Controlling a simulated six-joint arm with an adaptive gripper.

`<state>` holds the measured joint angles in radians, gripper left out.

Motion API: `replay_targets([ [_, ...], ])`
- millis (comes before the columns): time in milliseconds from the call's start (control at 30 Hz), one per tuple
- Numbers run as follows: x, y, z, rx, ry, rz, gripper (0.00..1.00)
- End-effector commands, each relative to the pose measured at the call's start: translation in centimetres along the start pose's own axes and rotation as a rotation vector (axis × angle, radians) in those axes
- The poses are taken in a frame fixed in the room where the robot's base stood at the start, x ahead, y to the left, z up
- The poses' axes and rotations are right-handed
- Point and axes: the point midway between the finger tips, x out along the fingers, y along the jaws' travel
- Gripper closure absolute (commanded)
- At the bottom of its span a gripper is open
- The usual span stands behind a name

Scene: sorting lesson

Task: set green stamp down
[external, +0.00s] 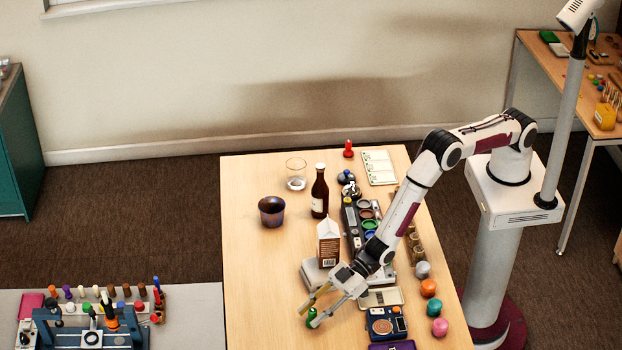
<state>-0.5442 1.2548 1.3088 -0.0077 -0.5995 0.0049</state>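The green stamp (311,314) is at the front left part of the wooden table (260,290), small in the external view. My gripper (309,318) reaches down to it from the upper right, with its two fingers spread and the stamp between their tips. Part of the stamp is hidden by the near finger. I cannot tell whether the fingers press on the stamp, or whether its base touches the table.
A carton (328,243) stands behind my gripper. A brown bottle (320,193), a dark cup (271,211) and a glass (296,174) are farther back. Round coloured pieces, including an orange one (428,288), line the right edge. The table's left front is clear.

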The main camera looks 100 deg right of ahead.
Motion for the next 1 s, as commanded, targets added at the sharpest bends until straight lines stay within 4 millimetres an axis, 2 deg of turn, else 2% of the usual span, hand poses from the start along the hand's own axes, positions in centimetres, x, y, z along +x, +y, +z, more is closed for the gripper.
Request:
replay_targets([
  [367, -1.6, 0.0, -0.1, 0.000, 0.000, 0.000, 0.68],
  [1000, -6.6, 0.0, -0.2, 0.000, 0.001, 0.000, 0.68],
])
